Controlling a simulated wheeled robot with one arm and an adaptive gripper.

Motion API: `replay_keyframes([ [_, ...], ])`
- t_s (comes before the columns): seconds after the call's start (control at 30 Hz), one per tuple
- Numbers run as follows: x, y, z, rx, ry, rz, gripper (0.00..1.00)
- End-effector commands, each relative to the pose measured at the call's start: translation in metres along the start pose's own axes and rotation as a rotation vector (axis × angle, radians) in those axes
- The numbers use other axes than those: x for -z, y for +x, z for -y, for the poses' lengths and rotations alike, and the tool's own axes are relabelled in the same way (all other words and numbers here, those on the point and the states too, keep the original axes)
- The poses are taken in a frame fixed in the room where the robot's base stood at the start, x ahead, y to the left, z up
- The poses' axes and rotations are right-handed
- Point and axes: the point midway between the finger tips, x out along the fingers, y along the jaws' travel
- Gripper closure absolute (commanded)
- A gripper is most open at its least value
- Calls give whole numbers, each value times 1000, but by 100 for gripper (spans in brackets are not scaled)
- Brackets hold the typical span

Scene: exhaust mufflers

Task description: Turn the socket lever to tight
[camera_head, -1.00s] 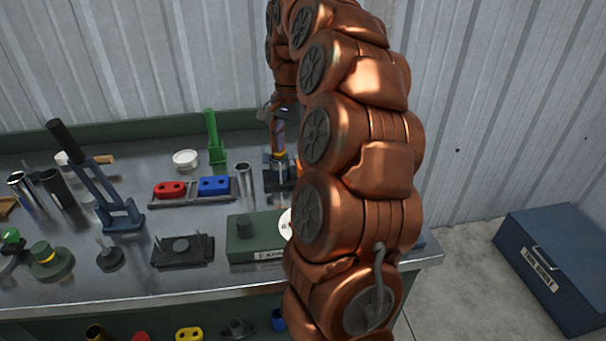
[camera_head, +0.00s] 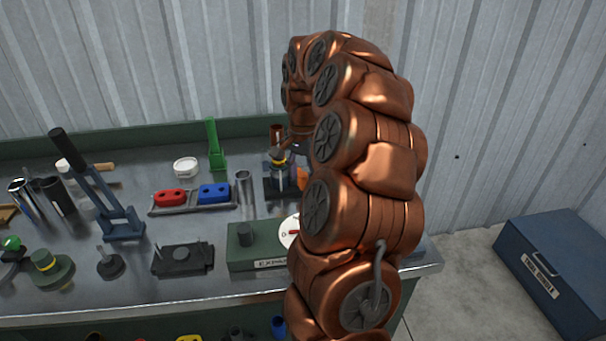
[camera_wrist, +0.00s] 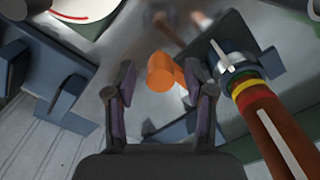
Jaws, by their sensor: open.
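The lever's orange end (camera_wrist: 163,72) shows in the wrist view, in line with the gap between my fingertips. My gripper (camera_wrist: 162,88) is open and empty; the picture does not show how far the lever lies beyond it. In the head view a small orange part (camera_head: 302,179) shows at the right of the dark blue socket fixture (camera_head: 272,188), partly hidden by my arm. A brown pipe (camera_head: 277,134) stands upright in the fixture; in the wrist view the pipe (camera_wrist: 272,125) has red and yellow bands. My gripper is hidden in the head view.
A green box (camera_head: 245,236) with a white dial (camera_head: 289,232) stands in front of the fixture. A metal tube (camera_head: 244,188) and a rack with red and blue blocks (camera_head: 214,193) stand left of it. The corrugated wall (camera_head: 200,60) is behind the bench.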

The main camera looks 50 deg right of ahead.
Motion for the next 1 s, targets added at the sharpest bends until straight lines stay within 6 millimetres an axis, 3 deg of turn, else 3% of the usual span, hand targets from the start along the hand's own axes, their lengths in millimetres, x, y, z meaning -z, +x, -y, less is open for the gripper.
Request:
replay_keyframes([
  [0.4,0,6,0,3,0,-1,46],
  [0.9,0,6,1,2,0,-1,97],
  [1.0,0,6,1,3,0,-1,100],
])
